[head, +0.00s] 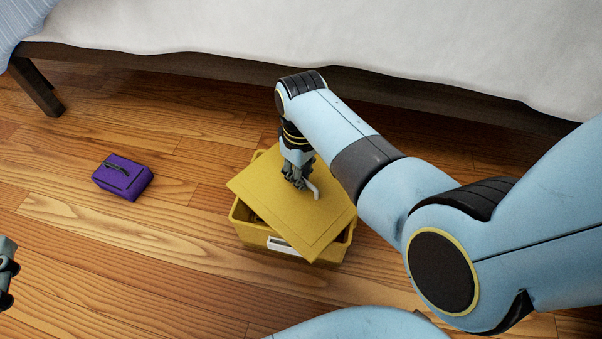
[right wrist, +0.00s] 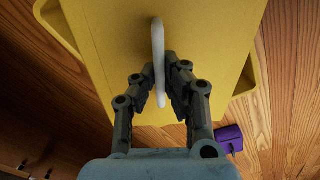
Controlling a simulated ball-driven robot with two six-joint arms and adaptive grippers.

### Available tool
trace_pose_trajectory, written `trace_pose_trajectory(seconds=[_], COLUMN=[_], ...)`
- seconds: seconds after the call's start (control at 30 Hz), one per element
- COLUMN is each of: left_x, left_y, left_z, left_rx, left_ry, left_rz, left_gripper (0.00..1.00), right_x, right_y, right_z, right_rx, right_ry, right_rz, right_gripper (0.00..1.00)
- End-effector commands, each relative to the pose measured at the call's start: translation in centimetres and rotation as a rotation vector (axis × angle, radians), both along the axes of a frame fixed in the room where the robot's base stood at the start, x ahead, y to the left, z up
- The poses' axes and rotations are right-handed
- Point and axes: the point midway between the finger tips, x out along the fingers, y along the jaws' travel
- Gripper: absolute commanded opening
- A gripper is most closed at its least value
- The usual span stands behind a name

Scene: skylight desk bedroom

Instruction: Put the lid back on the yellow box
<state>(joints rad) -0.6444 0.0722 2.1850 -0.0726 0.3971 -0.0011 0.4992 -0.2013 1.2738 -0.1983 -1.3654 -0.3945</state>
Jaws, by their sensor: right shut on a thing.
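The yellow box (head: 246,229) stands on the wooden floor near the middle of the head view, with a white label or handle on its near side. Its yellow lid (head: 290,222) is over the box, turned askew to the rim, so box corners show beyond it. I cannot tell whether the lid touches the rim. My right gripper (head: 297,181) is shut on the white lid handle (right wrist: 158,50), which stands between the fingers in the right wrist view. My left gripper (head: 6,272) shows only partly at the left edge, and its jaws are unclear.
A purple case (head: 122,177) with a dark handle lies on the floor left of the box. A bed (head: 340,35) with a dark frame and white cover runs along the back. The floor between the case and the box is clear.

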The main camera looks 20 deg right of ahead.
Motion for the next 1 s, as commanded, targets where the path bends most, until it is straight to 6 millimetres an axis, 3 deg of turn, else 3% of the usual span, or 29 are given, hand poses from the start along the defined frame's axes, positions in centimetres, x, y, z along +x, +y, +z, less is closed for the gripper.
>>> trace_pose_trajectory(seconds=[1.0], left_x=[0.1], left_y=[0.0], left_z=[1.0], left_rx=[-0.001], left_ry=[-0.01], left_rz=[0.001], left_gripper=[0.4], right_x=[-0.1], right_y=[0.1], right_z=[0.0], right_rx=[0.0], right_ry=[0.0], right_rz=[0.0], right_gripper=[0.0])
